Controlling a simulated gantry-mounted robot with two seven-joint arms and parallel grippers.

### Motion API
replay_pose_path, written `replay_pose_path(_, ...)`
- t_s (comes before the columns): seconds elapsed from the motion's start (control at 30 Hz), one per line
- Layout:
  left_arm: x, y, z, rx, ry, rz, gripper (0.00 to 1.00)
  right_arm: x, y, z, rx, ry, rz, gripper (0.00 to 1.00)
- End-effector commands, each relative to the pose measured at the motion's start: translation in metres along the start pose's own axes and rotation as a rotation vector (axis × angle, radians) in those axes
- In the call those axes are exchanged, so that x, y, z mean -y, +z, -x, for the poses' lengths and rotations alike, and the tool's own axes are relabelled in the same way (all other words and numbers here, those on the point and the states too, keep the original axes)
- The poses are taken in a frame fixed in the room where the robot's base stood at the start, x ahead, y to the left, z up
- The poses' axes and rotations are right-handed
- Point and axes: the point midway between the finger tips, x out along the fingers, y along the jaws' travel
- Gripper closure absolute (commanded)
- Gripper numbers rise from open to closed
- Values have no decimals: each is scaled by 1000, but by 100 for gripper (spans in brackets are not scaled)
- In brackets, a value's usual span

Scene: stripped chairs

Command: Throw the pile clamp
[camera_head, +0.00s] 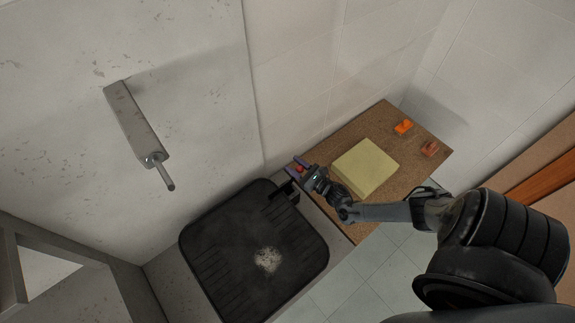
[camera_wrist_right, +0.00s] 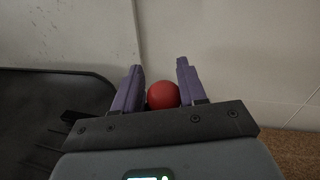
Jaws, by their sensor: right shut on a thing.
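My right gripper (camera_head: 296,166) has purple fingers and is at the far left end of the brown board, beside the black pad's upper right corner. In the right wrist view a red ball (camera_wrist_right: 163,95) sits between the two fingers, and the gripper is shut on it. The ball looks like a knob, but whatever it is fixed to is hidden behind the gripper body. I cannot tell from these views whether it belongs to the pile clamp. My left gripper is not in view.
A black ribbed pad (camera_head: 225,240) bears a whitish patch. A grey lever (camera_head: 137,122) projects from the left wall.

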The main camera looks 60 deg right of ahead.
Motion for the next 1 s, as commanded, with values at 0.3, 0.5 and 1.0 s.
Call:
replay_pose_path(0.3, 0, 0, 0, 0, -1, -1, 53, 3, -6, 4, -16, -8, 13, 100)
replay_pose_path(0.5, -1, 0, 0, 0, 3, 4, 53, 3, -6, 4, -17, -7, 12, 47)
replay_pose_path(1.0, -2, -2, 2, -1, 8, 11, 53, 2, -2, 13, -8, -5, 8, 36)
